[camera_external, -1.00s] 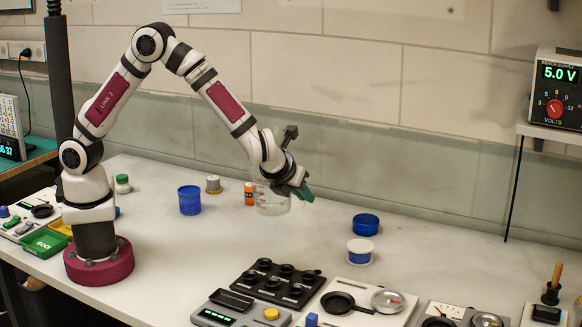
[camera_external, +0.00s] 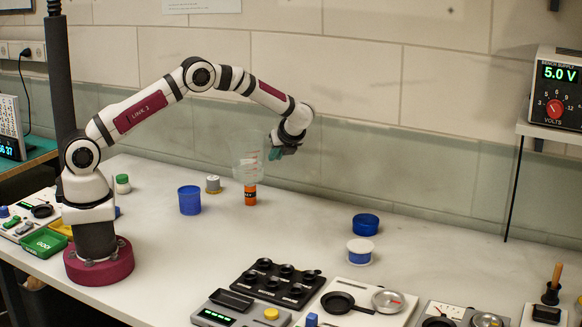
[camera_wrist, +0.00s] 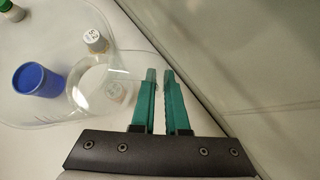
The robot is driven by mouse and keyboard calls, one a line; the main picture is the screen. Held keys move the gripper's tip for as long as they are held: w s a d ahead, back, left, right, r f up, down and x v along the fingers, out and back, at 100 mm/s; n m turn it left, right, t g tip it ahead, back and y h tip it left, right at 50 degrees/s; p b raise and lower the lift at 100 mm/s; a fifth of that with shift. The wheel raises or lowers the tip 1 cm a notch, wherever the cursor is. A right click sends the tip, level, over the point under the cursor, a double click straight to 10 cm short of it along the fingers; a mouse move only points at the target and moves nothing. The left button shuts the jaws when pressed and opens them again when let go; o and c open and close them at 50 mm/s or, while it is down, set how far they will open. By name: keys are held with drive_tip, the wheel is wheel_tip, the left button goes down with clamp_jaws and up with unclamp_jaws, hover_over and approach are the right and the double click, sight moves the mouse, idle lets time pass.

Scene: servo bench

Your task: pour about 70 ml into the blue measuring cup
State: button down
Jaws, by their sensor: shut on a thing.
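A blue cup (camera_external: 190,200), the likely blue measuring cup, stands upright on the bench in the external view. It also shows in the wrist view (camera_wrist: 38,80), seen through clear glass. My gripper (camera_external: 275,152) is shut on a clear glass beaker (camera_external: 244,158) with faint reddish marks. The beaker is held above the bench, to the right of and higher than the blue cup, apart from it. In the wrist view the gripper's green fingers (camera_wrist: 162,100) are close together at the beaker's wall. The liquid level inside cannot be made out.
An orange bottle (camera_external: 250,195) stands below the beaker, with a grey-and-tan jar (camera_external: 213,184) to its left. A green-capped jar (camera_external: 122,184) stands farther left. A low blue container (camera_external: 366,224) and a blue-and-white tub (camera_external: 360,252) stand to the right.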

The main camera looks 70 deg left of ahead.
sight(240, 133)
drive_tip(key=shift+n+g, duration=0.6)
drive_tip(key=shift+n, duration=0.1)
drive_tip(key=a, duration=0.1)
drive_tip(key=s+a, duration=0.1)
drive_tip(key=a, duration=0.1)
drive_tip(key=s+a, duration=0.1)
drive_tip(key=shift+a+f, duration=0.35)
drive_tip(key=shift+r, duration=0.1)
drive_tip(key=shift+s+d+r+n+t+y, duration=0.2)
drive_tip(key=shift+s+r+n+t, duration=0.4)
drive_tip(key=shift+s+r+t, duration=0.45)
drive_tip(key=shift+s+d+r+n+t+y, duration=0.1)
drive_tip(key=shift+s+d+r+n+t, duration=0.15)
drive_tip(key=shift+s+r+n+t, duration=0.75)
drive_tip(key=shift+s+d+r+t+y, duration=0.1)
drive_tip(key=shift+s+r+t+y, duration=0.1)
drive_tip(key=shift+s+t, duration=0.3)
drive_tip(key=shift+s+d+r+t+y, duration=0.15)
drive_tip(key=shift+s+t, duration=0.2)
drive_tip(key=shift+t, duration=0.2)
drive_tip(key=shift+s+r+n+t+y, duration=0.35)
drive_tip(key=shift+s+r+n+t, duration=0.3)
drive_tip(key=shift+t, duration=0.25)
drive_tip(key=shift+s+d+r, duration=0.1)
drive_tip(key=shift+s+r, duration=0.05)
drive_tip(key=shift+r, duration=0.05)
